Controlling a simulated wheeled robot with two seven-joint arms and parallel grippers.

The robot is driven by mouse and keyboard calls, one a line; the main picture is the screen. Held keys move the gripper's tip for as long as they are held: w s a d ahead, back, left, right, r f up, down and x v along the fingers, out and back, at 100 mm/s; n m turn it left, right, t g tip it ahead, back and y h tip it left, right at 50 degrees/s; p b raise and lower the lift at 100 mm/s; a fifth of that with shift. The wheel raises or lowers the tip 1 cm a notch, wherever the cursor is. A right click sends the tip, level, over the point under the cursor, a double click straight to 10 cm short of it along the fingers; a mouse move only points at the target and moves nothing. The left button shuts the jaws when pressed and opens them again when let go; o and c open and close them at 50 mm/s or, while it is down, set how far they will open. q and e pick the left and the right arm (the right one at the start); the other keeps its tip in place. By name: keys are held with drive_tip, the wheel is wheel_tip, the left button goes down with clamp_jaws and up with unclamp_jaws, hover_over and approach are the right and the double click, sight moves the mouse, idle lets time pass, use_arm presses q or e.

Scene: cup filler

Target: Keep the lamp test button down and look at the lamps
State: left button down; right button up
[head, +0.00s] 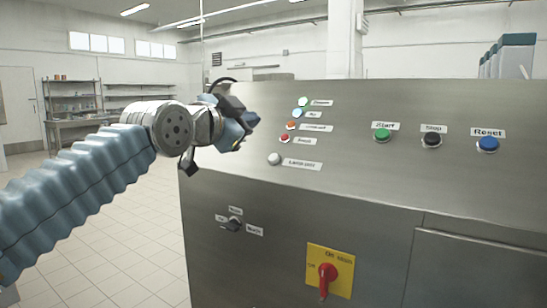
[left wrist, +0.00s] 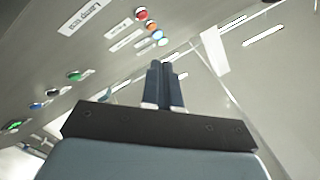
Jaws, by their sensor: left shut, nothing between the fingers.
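The lamp test button (head: 274,159) is a pale round knob beside its label on the sloping steel panel. It stands free with nothing touching it. Above it run the lamps: pale green (head: 303,102), light blue (head: 297,113), orange (head: 291,126) and red (head: 284,138). Their colours show brightly, but I cannot tell for sure whether they are lit. My left gripper (head: 246,122) is shut and empty, up and left of the button, apart from the panel. Its closed fingers (left wrist: 163,86) also show in the left wrist view, with the red lamp (left wrist: 140,14) beyond. My right gripper is not in view.
Green Start (head: 382,135), black Stop (head: 432,140) and blue Reset (head: 487,145) buttons sit right on the panel. Below are a small selector (head: 232,225) and a red switch on a yellow plate (head: 326,277). Open floor lies left of the cabinet.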

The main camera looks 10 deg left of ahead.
sight(274, 158)
use_arm(q)
drive_tip(key=w+d+f, duration=0.2)
drive_tip(key=w+f, duration=0.3)
drive_tip(key=f, duration=0.1)
drive_tip(key=shift+w+f, duration=0.15)
drive_tip(key=shift+w, duration=0.05)
idle(0.4)
idle(1.6)
drive_tip(key=shift+w+f+b, duration=0.3)
drive_tip(key=shift+b, duration=0.2)
drive_tip(key=shift+w+d+f+b, duration=0.15)
drive_tip(key=shift+w+f+b, duration=0.2)
drive_tip(key=shift+f, duration=0.1)
idle(0.6)
idle(0.3)
drive_tip(key=shift+s+a+r+p, duration=0.2)
drive_tip(key=shift+s+r+p, duration=0.4)
drive_tip(key=shift+r+p, duration=0.1)
